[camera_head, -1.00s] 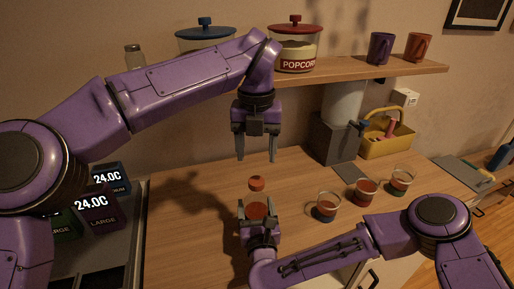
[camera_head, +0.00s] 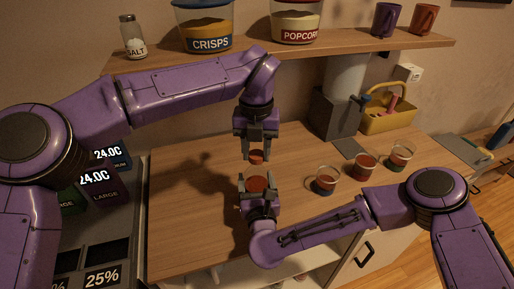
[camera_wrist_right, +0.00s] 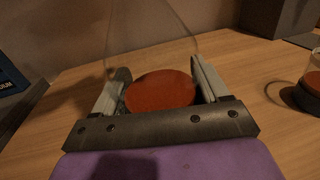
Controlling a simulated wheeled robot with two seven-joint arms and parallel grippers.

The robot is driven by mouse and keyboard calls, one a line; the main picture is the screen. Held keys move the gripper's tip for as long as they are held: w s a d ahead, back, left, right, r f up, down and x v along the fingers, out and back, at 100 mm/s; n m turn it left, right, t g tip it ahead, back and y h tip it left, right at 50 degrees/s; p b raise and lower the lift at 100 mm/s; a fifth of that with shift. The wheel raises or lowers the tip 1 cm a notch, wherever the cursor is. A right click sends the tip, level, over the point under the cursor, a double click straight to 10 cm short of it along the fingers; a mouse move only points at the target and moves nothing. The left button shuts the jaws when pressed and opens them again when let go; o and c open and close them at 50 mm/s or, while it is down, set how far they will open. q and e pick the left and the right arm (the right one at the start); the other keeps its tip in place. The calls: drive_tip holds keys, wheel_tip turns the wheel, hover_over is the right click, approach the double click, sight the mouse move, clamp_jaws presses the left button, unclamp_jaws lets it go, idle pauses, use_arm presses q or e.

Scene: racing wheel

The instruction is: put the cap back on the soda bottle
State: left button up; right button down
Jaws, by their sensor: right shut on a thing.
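The red cap (camera_head: 256,157) shows at the tips of my left gripper (camera_head: 257,154), which points down. Its fingers flank the cap; whether they press on it I cannot tell. Below it in the head view, my right gripper (camera_head: 258,192) is shut around the see-through soda bottle, whose dark red contents (camera_head: 257,184) show between the fingers. In the right wrist view, the red contents (camera_wrist_right: 160,91) lie between the fingers, with a faint clear outline above. The bottle's neck is hard to see, so I cannot tell if the cap touches it.
Three cups with red contents (camera_head: 326,181) (camera_head: 365,167) (camera_head: 400,155) stand right of the grippers. A dispenser (camera_head: 333,115) and a yellow caddy (camera_head: 387,122) stand behind. A shelf (camera_head: 350,48) with jars hangs above. The wooden counter (camera_head: 190,225) is clear at left.

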use_arm(q)
drive_tip(key=c, duration=0.3)
drive_tip(key=o, duration=1.2)
drive_tip(key=shift+r, duration=0.15)
wheel_tip(320, 180, up, 12)
drive_tip(key=shift+f, duration=0.15)
use_arm(e)
unclamp_jaws()
drive_tip(key=shift+f, duration=0.1)
